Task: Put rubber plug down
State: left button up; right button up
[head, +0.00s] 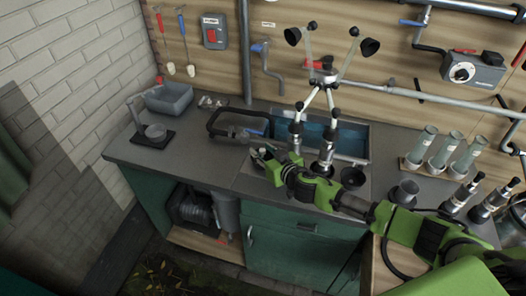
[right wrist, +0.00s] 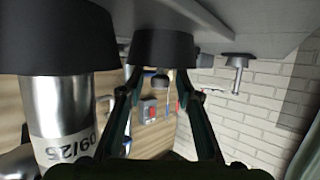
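My right gripper (head: 262,156) reaches in from the right, low over the counter in front of the sink. In the right wrist view, which is upside down, its two fingers (right wrist: 160,78) stand apart. A short black piece, seemingly the rubber plug (right wrist: 163,46), is at the fingertips, at or close to the counter surface. I cannot tell whether the fingers press on it or only stand beside it. In the head view the gripper hides it. My left gripper is out of view.
A metal milking cup (right wrist: 60,105) marked 09/25 stands close beside the fingers. The milking cluster stand (head: 326,148) and a black cup (head: 355,177) are right of the gripper. The sink (head: 345,138) is behind.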

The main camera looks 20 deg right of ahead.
jog(key=shift+r, duration=0.3)
jog(key=shift+s, duration=0.25)
jog(key=b+v, duration=0.1)
jog(key=v, duration=1)
jog(key=shift+s+r, duration=0.2)
jog(key=shift+d, duration=0.15)
